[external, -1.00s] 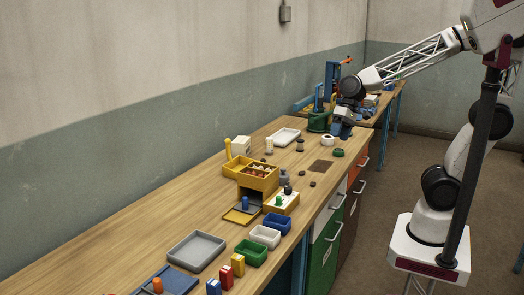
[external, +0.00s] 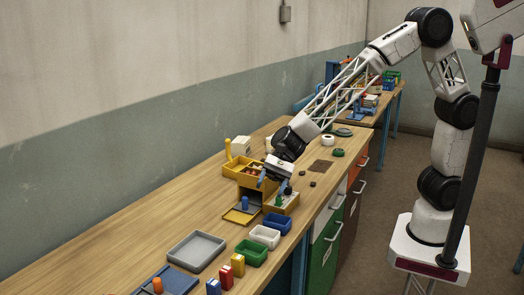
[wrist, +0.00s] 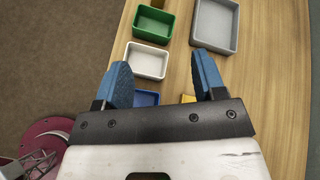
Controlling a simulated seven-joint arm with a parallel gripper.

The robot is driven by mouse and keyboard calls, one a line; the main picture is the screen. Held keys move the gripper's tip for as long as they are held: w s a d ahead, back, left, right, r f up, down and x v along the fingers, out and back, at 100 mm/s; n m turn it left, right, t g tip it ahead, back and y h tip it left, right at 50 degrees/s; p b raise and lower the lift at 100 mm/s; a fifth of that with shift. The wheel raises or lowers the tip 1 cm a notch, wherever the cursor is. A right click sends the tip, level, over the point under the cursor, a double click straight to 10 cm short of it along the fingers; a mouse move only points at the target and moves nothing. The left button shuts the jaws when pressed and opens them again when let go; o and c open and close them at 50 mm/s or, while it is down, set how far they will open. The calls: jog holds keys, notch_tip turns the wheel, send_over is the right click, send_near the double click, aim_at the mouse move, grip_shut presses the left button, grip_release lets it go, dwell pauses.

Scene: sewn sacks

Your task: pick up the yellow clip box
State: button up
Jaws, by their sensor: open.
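In the wrist view the fingers (wrist: 163,62) frame the white tray from above.
Green (external: 251,253), white (external: 265,237) and blue (external: 277,222) trays line the front edge between my gripper and the yellow block. A grey tray (external: 196,252) lies to their left. Bare wood lies along the wall side.

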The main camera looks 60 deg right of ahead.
aim_at(237, 256)
jog(key=a+f+m, duration=0.1)
jog(key=a+f, duration=0.2)
jog(key=a, duration=0.2)
jog(key=a+f+m+y, duration=0.1)
jog(key=a+f+m, duration=0.1)
jog(key=a, duration=0.3)
jog(key=s+a+f+m, duration=0.1)
jog(key=a+f+m, duration=0.1)
jog(key=a+f, duration=0.2)
jog(key=shift+a+y, duration=0.3)
jog(key=shift+a, duration=0.55)
jog(key=shift+x, duration=1.25)
jog(key=shift+a, duration=0.15)
jog(key=shift+x, duration=2.5)
jog(key=shift+s, duration=0.1)
jog(key=shift+c, duration=0.3)
jog(key=c, duration=0.9)
